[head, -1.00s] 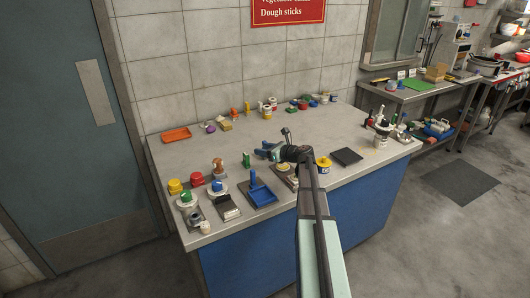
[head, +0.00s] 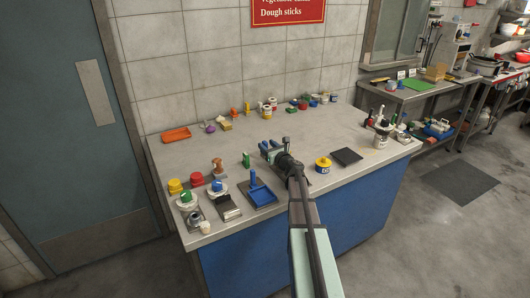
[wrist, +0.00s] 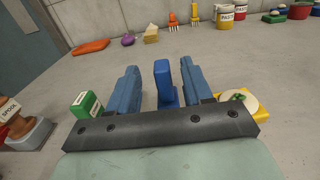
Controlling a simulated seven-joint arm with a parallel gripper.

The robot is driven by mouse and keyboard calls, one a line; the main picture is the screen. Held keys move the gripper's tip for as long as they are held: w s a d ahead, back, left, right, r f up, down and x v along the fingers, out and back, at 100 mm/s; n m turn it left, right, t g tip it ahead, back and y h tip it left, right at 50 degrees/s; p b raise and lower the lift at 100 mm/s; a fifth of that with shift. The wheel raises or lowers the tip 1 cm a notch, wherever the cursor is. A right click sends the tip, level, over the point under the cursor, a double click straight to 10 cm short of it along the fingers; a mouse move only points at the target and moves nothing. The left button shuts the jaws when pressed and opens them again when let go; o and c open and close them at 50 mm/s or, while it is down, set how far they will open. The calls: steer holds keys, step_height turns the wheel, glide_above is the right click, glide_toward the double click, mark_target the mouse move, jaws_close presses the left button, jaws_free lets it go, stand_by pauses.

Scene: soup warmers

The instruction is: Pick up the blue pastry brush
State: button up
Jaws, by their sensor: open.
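A blue upright piece, which looks like the blue pastry brush (wrist: 165,84), stands between my gripper's two blue fingers in the wrist view. Gaps show on both sides of it, and its lower part is hidden behind the dark gripper bar. My gripper (head: 269,149) is open, low over the middle of the counter; it also shows in the wrist view (wrist: 160,66). In the head view I cannot separate the brush from the blue fingers.
A green block (wrist: 86,105) is just left of the fingers, and a yellow item (wrist: 252,104) just right. A blue tray with an upright blue handle (head: 254,180) stands nearer the front edge. A yellow tin (head: 323,165) is to the right.

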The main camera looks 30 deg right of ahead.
mark_target(263, 142)
steer(key=w, duration=0.5)
steer(key=shift+d+f, duration=0.15)
steer(key=shift+f, duration=0.1)
steer(key=shift+s, duration=0.1)
jaws_close()
